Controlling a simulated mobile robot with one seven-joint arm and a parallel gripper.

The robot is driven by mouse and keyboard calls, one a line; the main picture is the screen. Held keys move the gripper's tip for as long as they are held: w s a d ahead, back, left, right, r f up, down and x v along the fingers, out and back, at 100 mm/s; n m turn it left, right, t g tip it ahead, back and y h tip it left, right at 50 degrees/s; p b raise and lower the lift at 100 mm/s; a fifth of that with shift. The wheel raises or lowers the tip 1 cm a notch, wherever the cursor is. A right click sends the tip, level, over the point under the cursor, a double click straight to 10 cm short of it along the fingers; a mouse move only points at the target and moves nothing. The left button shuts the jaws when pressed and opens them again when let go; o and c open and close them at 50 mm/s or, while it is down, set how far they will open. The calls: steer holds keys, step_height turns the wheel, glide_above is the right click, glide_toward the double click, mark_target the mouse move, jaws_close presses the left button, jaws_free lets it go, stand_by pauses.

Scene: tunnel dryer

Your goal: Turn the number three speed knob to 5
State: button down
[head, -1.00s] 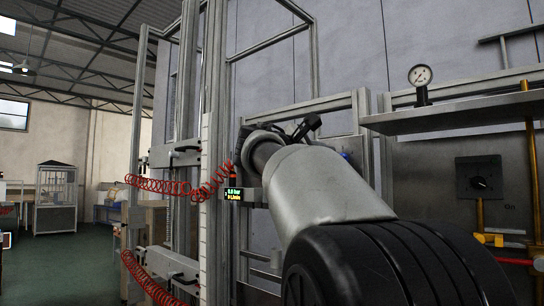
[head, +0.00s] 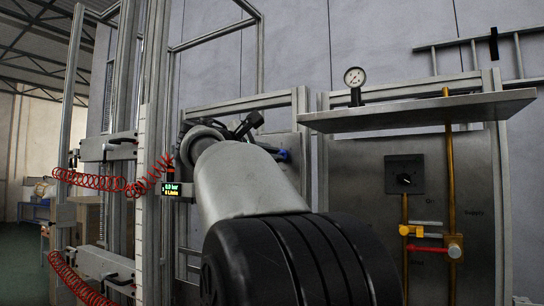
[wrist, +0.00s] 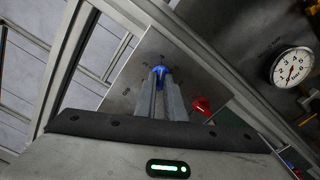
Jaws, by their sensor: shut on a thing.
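My gripper (wrist: 160,84) is shut on this knob, one finger at each side. The fingers hide part of it, and I cannot read its setting or its number. A red knob (wrist: 202,106) is to the right of my fingers, apart from them. In the head view my arm hides most of the gripper area; a bit of blue (head: 283,155) shows beside it.
A round gauge (head: 355,77) stands on a metal shelf (head: 420,112) to the right. Below are a black rotary switch (head: 404,180) and yellow pipes (head: 450,190) with valve handles. Red coiled hoses (head: 90,180) and metal posts are on the left.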

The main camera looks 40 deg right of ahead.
steer(key=shift+f, duration=0.1)
steer(key=m+b, duration=0.5)
steer(key=m, duration=0.6)
steer(key=shift+m, duration=0.3)
steer(key=shift+b, duration=0.3)
steer(key=c, duration=1.8)
jaws_free()
steer(key=shift+c, duration=0.2)
steer(key=b+v, duration=0.3)
steer(key=v, duration=1.4)
steer(key=shift+a, duration=0.2)
